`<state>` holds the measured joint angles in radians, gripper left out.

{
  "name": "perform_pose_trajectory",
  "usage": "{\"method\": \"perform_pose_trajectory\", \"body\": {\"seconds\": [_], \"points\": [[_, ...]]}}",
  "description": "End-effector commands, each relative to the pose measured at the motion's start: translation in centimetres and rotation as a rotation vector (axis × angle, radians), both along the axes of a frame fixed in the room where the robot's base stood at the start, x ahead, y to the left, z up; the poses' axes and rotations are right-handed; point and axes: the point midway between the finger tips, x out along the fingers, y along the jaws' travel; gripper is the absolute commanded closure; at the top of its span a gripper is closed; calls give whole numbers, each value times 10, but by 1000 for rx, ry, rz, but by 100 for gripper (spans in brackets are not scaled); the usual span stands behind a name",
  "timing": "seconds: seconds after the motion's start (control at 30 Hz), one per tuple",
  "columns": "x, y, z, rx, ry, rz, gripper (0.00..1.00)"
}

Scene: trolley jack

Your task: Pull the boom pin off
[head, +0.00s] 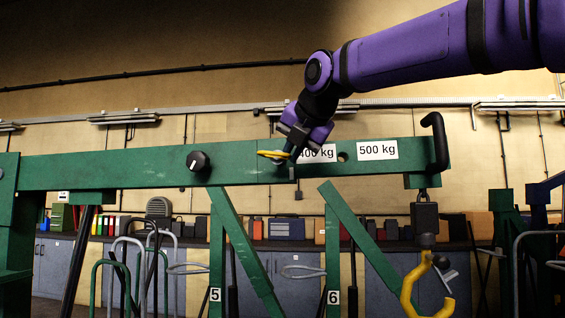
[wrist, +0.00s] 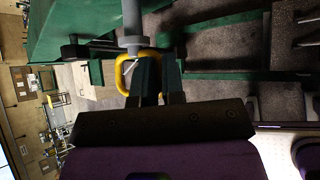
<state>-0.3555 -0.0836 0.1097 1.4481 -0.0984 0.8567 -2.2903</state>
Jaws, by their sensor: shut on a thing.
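The boom pin shows a yellow ring handle (head: 270,154) in front of the green boom (head: 130,169), left of the "400 kg" label. In the wrist view the boom pin (wrist: 131,22) has a grey shaft and collar, with the yellow ring (wrist: 121,72) at its near end. My gripper (head: 287,153) is at the ring's right side, and its fingers (wrist: 158,62) are shut on the ring. The shaft is hidden in the head view. I cannot tell how much of it sits in the boom.
An open hole (head: 342,157) lies between the "400 kg" and "500 kg" (head: 377,150) labels. A yellow hook (head: 428,290) hangs below the boom's right end. Green legs and a bench stand below and behind.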

Motion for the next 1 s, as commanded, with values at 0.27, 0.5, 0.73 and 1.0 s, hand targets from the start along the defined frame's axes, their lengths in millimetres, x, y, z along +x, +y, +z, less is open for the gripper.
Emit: {"method": "perform_pose_trajectory", "body": {"seconds": [0.27, 0.5, 0.73, 1.0], "points": [[-13, 5, -1, -1, 2, 7, 100], [-23, 6, 0, 0, 0, 5, 100], [-32, 8, 0, 0, -1, 5, 100], [-43, 10, 1, 1, -2, 4, 100]]}}
